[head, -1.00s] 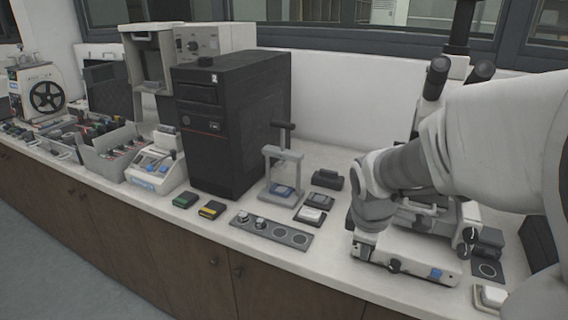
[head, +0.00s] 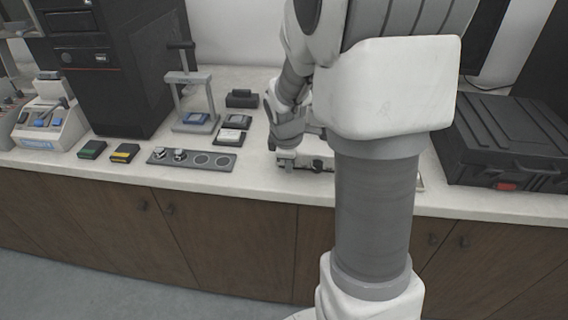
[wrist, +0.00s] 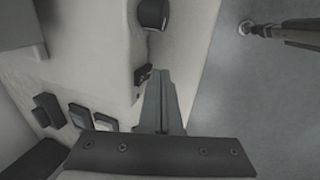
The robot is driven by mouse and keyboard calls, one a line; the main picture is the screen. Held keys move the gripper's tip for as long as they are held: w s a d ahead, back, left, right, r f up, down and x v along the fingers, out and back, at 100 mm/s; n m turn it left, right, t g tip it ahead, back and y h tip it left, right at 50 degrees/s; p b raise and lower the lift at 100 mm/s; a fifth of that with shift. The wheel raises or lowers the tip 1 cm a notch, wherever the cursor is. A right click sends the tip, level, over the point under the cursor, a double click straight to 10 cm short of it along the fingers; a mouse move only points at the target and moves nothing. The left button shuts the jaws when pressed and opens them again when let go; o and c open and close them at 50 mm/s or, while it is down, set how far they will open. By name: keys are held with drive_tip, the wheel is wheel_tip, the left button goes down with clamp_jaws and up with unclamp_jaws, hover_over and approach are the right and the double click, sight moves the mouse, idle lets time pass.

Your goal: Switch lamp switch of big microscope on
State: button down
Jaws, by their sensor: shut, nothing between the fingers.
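The big microscope is mostly hidden behind my arm in the head view; only part of its pale base (head: 322,158) shows at the counter's front. My gripper (head: 284,153) is at the left front of that base. In the wrist view my gripper (wrist: 164,72) is shut and empty, its fingers alongside the pale base (wrist: 112,55). A small dark part (wrist: 143,74) on the base's front edge, which may be the lamp switch, lies just left of the fingertips. I cannot tell whether they touch, nor its on or off position. A round black knob (wrist: 152,14) sits beyond it.
A grey strip with round places (head: 192,159) and several small boxes lie left of the microscope. A hand press (head: 190,100) and a tall black machine (head: 115,70) stand behind. A black case (head: 505,140) is at right. Open floor (wrist: 240,85) lies before the counter.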

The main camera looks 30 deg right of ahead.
idle(0.3)
drive_tip(key=shift+w+d+f, duration=0.15)
drive_tip(key=shift+w, duration=0.1)
drive_tip(key=shift+r+p, duration=0.2)
drive_tip(key=shift+p, duration=0.1)
drive_tip(key=shift+r+p, duration=0.65)
drive_tip(key=shift+r, duration=0.05)
drive_tip(key=shift+s, duration=0.1)
